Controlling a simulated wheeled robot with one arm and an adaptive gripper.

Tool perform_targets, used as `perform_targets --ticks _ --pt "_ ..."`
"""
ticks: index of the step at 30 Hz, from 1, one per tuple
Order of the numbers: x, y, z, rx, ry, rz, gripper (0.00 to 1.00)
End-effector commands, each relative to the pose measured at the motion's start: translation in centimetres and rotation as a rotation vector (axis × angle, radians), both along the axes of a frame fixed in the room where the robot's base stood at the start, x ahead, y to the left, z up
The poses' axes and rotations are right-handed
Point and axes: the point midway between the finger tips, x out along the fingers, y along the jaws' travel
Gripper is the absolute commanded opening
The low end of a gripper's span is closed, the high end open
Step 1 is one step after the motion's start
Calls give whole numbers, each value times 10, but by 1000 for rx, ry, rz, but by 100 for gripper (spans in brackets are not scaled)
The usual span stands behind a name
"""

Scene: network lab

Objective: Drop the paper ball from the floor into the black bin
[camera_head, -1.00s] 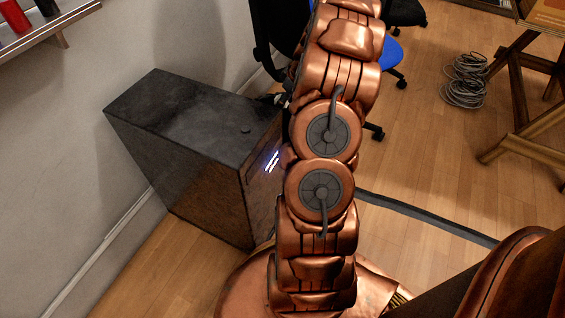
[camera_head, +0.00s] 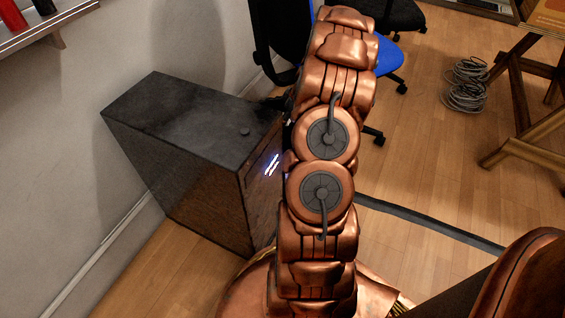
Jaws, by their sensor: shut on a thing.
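My copper-coloured arm rises through the middle of the picture and covers much of the floor behind it. I cannot make out my gripper; the arm's far end runs up to the top of the view. No paper ball shows. No black bin can be made out either. A small dark shape between the cabinet and my arm is too hidden to name.
A tall dark cabinet (camera_head: 190,115) with small white lights stands by the wall, left of my arm. An office chair with a blue seat (camera_head: 389,55) is behind the arm. Coiled grey cable (camera_head: 466,97) lies near a wooden trestle (camera_head: 520,110). A dark floor strip (camera_head: 430,222) crosses open wooden floor.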

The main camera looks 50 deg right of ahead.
Motion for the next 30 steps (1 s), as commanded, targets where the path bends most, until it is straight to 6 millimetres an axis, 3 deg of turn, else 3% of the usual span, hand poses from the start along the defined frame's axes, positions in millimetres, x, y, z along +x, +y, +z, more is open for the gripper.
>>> perform_targets --ticks 6,7,15,25,30 --pt "0 0 0 0 0 0 44" --pt "0 0 0 0 0 0 55" --pt "0 0 0 0 0 0 83" --pt "0 0 0 -1 0 0 83" --pt "-4 -2 12 -4 -2 -1 83"
